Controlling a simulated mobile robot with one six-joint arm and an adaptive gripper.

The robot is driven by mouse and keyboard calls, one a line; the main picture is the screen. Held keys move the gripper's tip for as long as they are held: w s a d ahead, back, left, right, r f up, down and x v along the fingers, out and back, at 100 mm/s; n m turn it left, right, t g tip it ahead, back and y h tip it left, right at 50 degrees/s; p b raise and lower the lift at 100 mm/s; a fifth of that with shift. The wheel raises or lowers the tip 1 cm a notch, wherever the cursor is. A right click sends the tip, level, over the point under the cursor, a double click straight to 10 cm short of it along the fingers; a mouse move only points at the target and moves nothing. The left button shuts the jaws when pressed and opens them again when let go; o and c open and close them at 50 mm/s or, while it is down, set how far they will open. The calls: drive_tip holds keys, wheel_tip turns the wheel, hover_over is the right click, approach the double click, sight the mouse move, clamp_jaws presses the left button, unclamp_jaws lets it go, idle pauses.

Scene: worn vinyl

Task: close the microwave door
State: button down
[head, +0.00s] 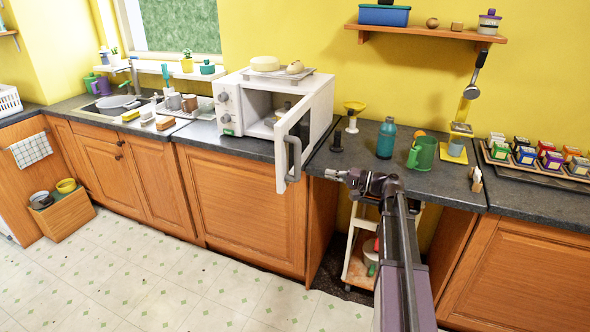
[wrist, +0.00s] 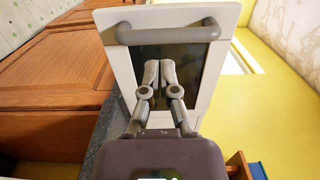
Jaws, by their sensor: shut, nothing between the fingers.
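The white microwave (head: 228,107) stands on the dark counter with its door (head: 309,128) swung open toward the room. The cavity shows, with something small and dark inside that I cannot make out. The door has a grey bar handle (head: 293,158) on its outer face. My gripper (head: 328,173) is shut and empty, just right of the door's lower part. In the wrist view my gripper (wrist: 158,64) points at the door's outer face (wrist: 232,18), over the dark window, with the handle (wrist: 168,32) beyond the fingertips. I cannot tell whether the fingers touch the door.
A tray with light objects (head: 280,73) lies on the microwave. The floor in front is clear.

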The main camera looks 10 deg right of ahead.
sight(283, 165)
drive_tip(key=shift+x, duration=7.15)
